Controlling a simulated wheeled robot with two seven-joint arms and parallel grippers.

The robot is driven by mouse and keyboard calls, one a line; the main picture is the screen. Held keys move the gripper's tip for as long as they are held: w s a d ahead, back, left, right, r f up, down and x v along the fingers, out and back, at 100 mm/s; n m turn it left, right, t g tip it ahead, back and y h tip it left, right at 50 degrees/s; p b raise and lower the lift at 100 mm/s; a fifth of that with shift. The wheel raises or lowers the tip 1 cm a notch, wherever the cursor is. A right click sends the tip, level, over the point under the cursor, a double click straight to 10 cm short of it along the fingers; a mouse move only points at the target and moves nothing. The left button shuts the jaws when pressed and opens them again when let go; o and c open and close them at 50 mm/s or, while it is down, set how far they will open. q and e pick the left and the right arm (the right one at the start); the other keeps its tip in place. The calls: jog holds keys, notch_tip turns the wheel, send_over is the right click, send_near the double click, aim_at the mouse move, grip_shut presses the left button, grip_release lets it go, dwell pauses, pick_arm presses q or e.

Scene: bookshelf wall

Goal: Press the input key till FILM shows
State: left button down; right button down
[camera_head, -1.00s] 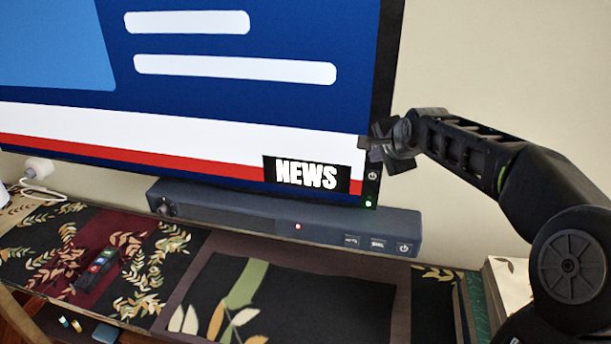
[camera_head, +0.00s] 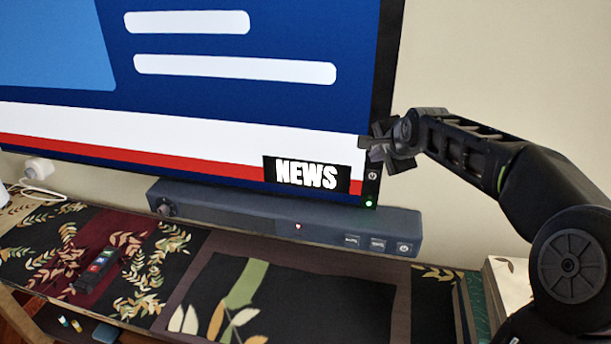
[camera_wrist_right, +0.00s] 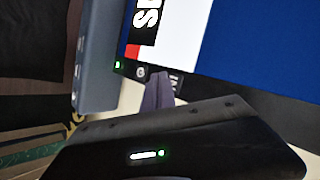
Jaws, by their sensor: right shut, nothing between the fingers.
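The TV screen (camera_head: 190,80) shows a blue, white and red picture with the word NEWS (camera_head: 306,174) in a black box at its lower right. My right gripper (camera_head: 366,144) is shut and empty at the TV's right bezel, just above the power-marked key (camera_head: 372,175) and a green light (camera_head: 368,203). In the right wrist view the closed fingers (camera_wrist_right: 158,92) lie beside a marked key (camera_wrist_right: 174,82), past the power key (camera_wrist_right: 140,72). Whether they touch it I cannot tell. The gripper hides that key in the head view. My left gripper is not in view.
A dark soundbar (camera_head: 250,212) with a knob, a red light and labelled buttons (camera_head: 378,244) stands below the TV. A remote (camera_head: 97,267) lies on the patterned shelf top at left. Books (camera_head: 508,290) stand at lower right. The wall right of the TV is bare.

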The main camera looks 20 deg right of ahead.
jog(key=shift+w+d, duration=0.1)
jog(key=shift+w+d, duration=0.2)
jog(key=shift+w, duration=0.05)
jog(key=shift+w+d, duration=0.1)
jog(key=shift+w, duration=0.05)
dwell(0.6)
jog(key=shift+s+a+b, duration=0.45)
jog(key=shift+s+b, duration=0.15)
jog(key=shift+b, duration=0.05)
